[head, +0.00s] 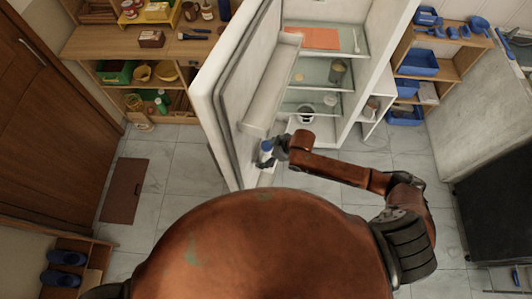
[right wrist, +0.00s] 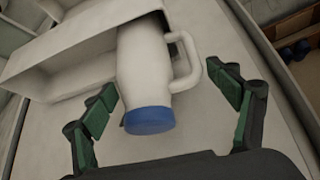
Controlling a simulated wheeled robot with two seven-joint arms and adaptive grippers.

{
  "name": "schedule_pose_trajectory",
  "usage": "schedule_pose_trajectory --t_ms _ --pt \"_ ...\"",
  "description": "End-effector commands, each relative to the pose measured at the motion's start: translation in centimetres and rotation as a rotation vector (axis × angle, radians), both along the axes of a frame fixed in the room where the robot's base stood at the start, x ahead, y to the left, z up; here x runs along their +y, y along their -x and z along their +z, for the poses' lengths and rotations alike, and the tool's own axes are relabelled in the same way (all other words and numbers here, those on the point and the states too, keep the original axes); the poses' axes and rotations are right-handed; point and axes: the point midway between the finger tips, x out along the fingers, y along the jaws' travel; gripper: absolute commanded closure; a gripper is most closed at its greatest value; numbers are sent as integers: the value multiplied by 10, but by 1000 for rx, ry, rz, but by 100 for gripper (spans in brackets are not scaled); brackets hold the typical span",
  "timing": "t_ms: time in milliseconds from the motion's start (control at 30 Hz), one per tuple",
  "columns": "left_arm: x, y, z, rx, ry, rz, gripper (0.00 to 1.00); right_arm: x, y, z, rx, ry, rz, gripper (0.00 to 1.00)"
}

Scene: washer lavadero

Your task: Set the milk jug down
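The milk jug is white with a side handle and a blue lid. In the right wrist view the jug (right wrist: 146,75) stands between my right gripper's fingers, its lid toward the camera and its far end inside the white door bin (right wrist: 70,55). My right gripper (right wrist: 162,80) is open, with visible gaps between its green pads and the jug. In the head view the right gripper (head: 275,152) is at the lower part of the open fridge door (head: 213,105), beside the jug (head: 265,157). What the jug's base rests on is hidden. My left gripper is out of view.
The fridge interior (head: 315,75) has glass shelves holding a few items. A wooden shelf unit (head: 130,45) stands left of the door, and shelves with blue containers (head: 418,62) stand right. A brown mat (head: 125,190) lies on the otherwise mostly clear tiled floor.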

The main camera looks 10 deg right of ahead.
Motion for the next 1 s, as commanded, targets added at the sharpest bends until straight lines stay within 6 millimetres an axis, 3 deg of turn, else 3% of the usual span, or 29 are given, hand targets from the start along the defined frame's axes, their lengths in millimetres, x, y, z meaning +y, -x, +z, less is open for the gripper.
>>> schedule_pose_trajectory --t_ms 467,1000 --pt "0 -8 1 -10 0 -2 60 -3 1 7 -1 1 -1 11" --pt "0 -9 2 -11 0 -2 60 -46 34 90 -1 1 -1 11"
